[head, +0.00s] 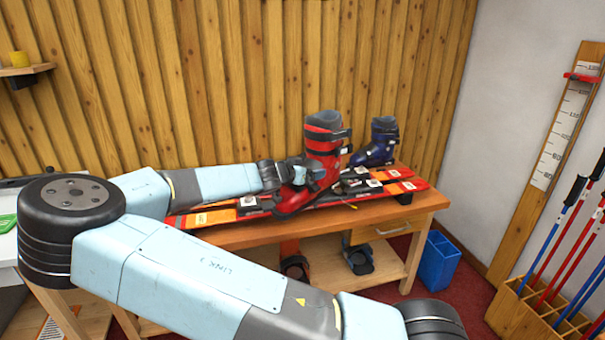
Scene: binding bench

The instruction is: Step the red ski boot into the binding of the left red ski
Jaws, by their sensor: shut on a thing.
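The red ski boot (322,140), with black cuff and straps, stands roughly upright above the bench. My gripper (306,174) is shut on the boot at its left side, and the forearm reaches in from the left. The boot's red toe points to the lower left, over the red-orange skis lying on the bench. The nearer ski (223,217) passes under or just in front of the toe; the farther ski (392,174) shows to the right with black binding parts. I cannot tell whether the sole touches a binding, as the boot and arm hide it.
A dark blue boot (378,143) stands at the back right of the wooden bench (425,200). More gear sits on the lower shelf (385,272). A blue bin (438,262) and a wooden rack of poles (525,312) are to the right. A wood-slat wall (230,80) closes the back.

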